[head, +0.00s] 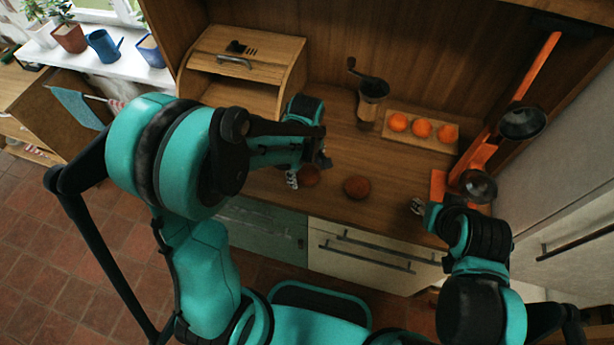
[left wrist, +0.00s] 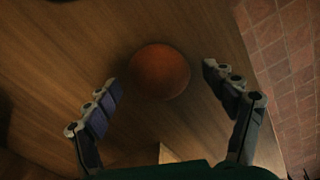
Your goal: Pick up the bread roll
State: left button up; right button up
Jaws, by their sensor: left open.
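In the left wrist view, one round orange-brown roll (left wrist: 159,71) shows ahead of and between the spread fingers of my left gripper (left wrist: 161,77), with a gap on both sides. The left gripper is open and empty. My right gripper (head: 417,206) is over the counter's right front part; its finger state is too small to tell.
A wooden bread box (head: 245,62) stands at the back left. A grinder (head: 371,100) and a board (head: 433,143) with three oranges (head: 422,128) stand behind the rolls. An orange rack (head: 510,105) with dark ladles is at right. The counter's front edge is close to the rolls.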

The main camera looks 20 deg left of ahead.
pick_arm(q)
jog(key=shift+f, duration=0.2)
jog(key=shift+c, duration=0.2)
jog(key=c, duration=1.2)
